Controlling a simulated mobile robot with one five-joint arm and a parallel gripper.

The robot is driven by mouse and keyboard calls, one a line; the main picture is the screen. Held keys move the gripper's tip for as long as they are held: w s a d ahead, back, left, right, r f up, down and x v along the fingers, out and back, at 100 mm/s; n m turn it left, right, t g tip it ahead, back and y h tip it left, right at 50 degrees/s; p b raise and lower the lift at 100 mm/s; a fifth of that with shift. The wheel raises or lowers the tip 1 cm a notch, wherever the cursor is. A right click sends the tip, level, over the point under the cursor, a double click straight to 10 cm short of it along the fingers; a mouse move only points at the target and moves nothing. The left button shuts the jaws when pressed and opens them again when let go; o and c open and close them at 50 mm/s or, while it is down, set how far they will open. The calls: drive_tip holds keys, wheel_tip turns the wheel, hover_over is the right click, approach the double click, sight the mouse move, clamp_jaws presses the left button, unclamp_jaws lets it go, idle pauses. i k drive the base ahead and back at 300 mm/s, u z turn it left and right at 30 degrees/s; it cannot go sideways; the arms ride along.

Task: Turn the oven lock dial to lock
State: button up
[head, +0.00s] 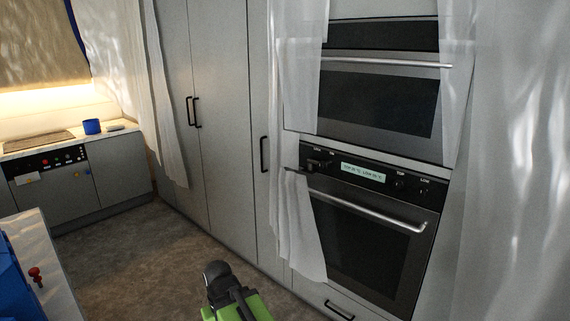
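The lower oven (365,250) is built into the grey cabinet wall at right, with its door shut. Its black control panel (372,181) has a lit display (363,172) with small text. A small dark dial (424,190) sits at the panel's right end, under a label that seems to read lock; its setting is too small to tell. Another small dial (400,184) is left of it. Dark knob-like shapes (314,164) stick out at the panel's left end. My green and black arm end (218,276) shows low in the view, apart from the oven; its fingers cannot be made out.
A second oven (375,100) is above. Thin white curtains (295,225) hang over the oven's left side and at far right (500,200). A counter with a blue cup (92,127) is at back left. A blue thing (12,285) is at lower left. The brown floor (140,245) between is clear.

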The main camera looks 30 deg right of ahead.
sight(322, 165)
drive_tip(key=u, duration=4.4)
drive_tip(key=i, duration=0.1)
drive_tip(key=z, duration=1.9)
drive_tip(key=k, duration=0.8)
drive_tip(key=z, duration=1.5)
drive_tip(key=i, duration=1.05)
drive_tip(key=u, duration=0.1)
